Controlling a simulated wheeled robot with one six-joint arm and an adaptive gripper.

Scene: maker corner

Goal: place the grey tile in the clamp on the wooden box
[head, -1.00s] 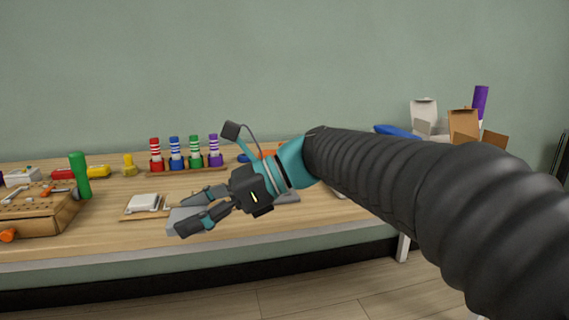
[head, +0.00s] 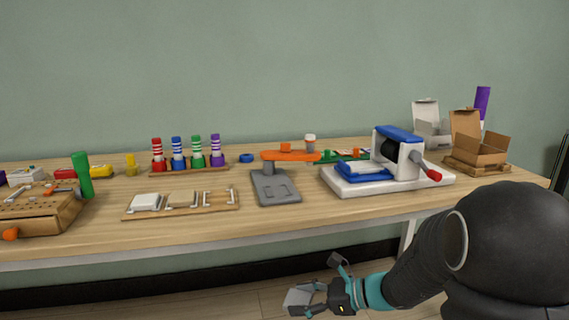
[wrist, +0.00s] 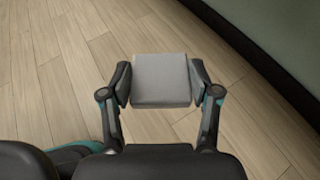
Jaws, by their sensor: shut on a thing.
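The grey tile (wrist: 160,80) is a flat square block between the two fingers in the wrist view, gripped at its left and right edges. My gripper (head: 312,298) is shut on it and holds it low, in front of the table and below its top, at the bottom of the head view. The tile also shows there (head: 297,300). The wooden box (head: 45,218) stands at the far left of the table, with holes in its top and an orange knob on its front. Small orange and metal parts (head: 50,188) lie on top; the clamp's exact shape is unclear.
A wooden rack (head: 180,213) holds a white tile and a beige tile, and its right place is empty. A grey press (head: 275,188), a blue-white machine (head: 398,160) and open boxes (head: 480,150) stand to the right. A green cylinder (head: 82,176) stands by the wooden box.

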